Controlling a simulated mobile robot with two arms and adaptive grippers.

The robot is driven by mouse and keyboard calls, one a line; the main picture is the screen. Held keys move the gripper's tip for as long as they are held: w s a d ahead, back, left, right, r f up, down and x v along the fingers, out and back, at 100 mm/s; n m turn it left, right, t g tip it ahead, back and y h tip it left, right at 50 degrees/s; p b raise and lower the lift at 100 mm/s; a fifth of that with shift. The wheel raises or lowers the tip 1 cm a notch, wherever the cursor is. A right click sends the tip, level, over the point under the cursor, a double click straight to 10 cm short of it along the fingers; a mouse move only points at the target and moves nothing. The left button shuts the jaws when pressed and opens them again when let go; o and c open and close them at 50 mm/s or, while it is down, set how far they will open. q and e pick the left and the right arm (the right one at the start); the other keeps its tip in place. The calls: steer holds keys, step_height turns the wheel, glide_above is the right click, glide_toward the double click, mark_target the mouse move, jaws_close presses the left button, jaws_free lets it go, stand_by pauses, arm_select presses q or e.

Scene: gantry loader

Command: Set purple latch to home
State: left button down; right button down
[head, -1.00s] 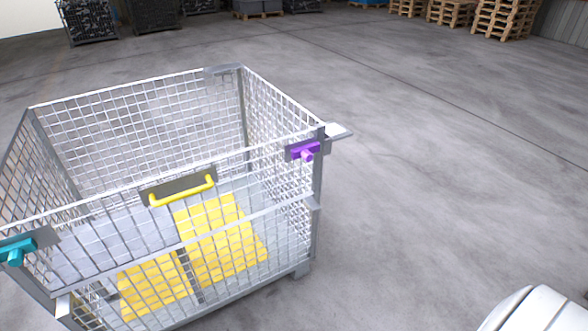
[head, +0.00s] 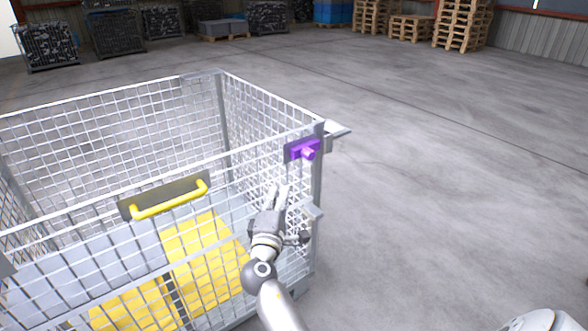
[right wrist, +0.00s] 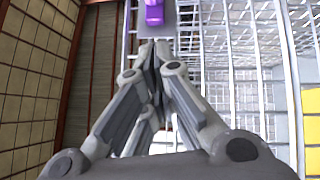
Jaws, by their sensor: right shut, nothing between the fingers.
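The purple latch (head: 303,150) sits on a grey plate at the top right front corner of the wire mesh crate (head: 222,120). Its small knob points out toward me. It also shows at the top of the right wrist view (right wrist: 154,12), just beyond the fingertips. My right gripper (head: 279,190) is in front of the crate's front face, below and slightly left of the latch, apart from it. In the right wrist view its fingers (right wrist: 155,48) are closed together and empty. My left gripper is not in view.
A yellow handle (head: 170,198) is on the crate's front panel. Yellow blocks (head: 205,250) lie inside the crate. The floor right of the crate is clear. Wooden pallets (head: 410,25) and dark filled crates (head: 112,32) stand far back.

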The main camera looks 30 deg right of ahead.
steer(key=shift+d+r, duration=0.1)
glide_toward(298, 155)
steer(key=x, duration=0.5)
steer(key=shift+w+a+p, duration=0.3)
steer(key=shift+w+p, duration=0.05)
steer(key=shift+p, duration=0.05)
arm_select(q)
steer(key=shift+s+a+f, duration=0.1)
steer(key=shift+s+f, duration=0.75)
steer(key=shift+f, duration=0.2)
arm_select(e)
steer(key=shift+d, duration=0.6)
steer(key=shift+d, duration=0.1)
